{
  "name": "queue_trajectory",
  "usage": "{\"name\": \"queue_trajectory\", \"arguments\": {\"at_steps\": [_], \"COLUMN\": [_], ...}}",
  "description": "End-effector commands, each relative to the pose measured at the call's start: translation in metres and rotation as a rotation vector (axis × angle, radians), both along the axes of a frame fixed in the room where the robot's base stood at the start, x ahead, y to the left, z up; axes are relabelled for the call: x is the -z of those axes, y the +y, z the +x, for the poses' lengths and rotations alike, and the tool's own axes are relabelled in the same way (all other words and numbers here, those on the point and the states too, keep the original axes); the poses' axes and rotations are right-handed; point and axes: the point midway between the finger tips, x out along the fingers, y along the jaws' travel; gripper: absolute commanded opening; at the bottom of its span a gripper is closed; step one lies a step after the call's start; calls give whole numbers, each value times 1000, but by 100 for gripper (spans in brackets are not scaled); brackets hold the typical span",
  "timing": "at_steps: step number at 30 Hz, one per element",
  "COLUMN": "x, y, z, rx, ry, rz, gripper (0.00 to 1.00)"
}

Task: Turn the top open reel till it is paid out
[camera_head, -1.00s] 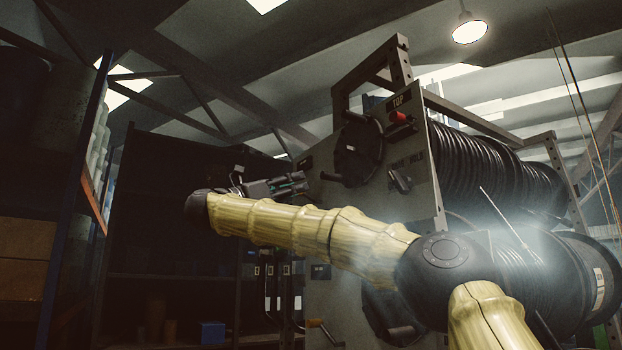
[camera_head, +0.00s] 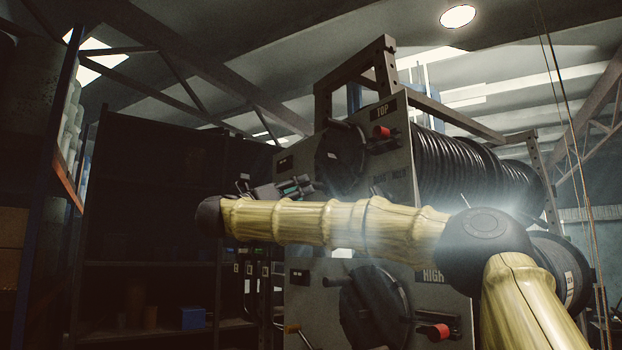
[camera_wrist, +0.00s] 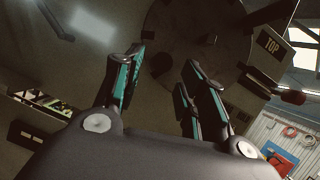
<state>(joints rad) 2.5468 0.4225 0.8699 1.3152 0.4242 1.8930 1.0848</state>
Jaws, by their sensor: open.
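The top reel's black disc (camera_head: 340,160) stands on the grey panel beside the TOP label (camera_head: 387,110). A red knob (camera_head: 381,132) sits to its right. Black hose coils (camera_head: 470,172) show behind the panel. In the wrist view the disc (camera_wrist: 205,30) fills the upper middle, with a short dark handle (camera_wrist: 160,64) near its left edge. My gripper (camera_wrist: 163,72) is open, its teal-padded fingers on either side of that handle in the picture. I cannot tell whether they touch it. In the head view my gripper (camera_head: 300,187) is at the disc's lower left, partly hidden by my arm.
A lower panel marked HIGH (camera_head: 432,277) carries another black disc (camera_head: 376,308) and a red knob (camera_head: 437,332). Dark shelving (camera_head: 150,200) stands at the left, with a blue box (camera_head: 193,318). Thin cables (camera_head: 580,150) hang at the right.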

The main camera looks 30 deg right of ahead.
Motion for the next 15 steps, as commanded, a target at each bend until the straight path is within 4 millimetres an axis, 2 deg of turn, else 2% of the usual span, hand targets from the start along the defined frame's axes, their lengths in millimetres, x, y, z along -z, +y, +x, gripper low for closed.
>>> {"name": "queue_trajectory", "arguments": {"at_steps": [1, 6, 15], "x": [-7, -15, -19], "y": [-7, -27, -46], "z": [2, 6, 11], "rx": [1, 1, -1], "ry": [1, 0, -1], "rz": [1, 0, -1], "gripper": [40, 40, 40]}}
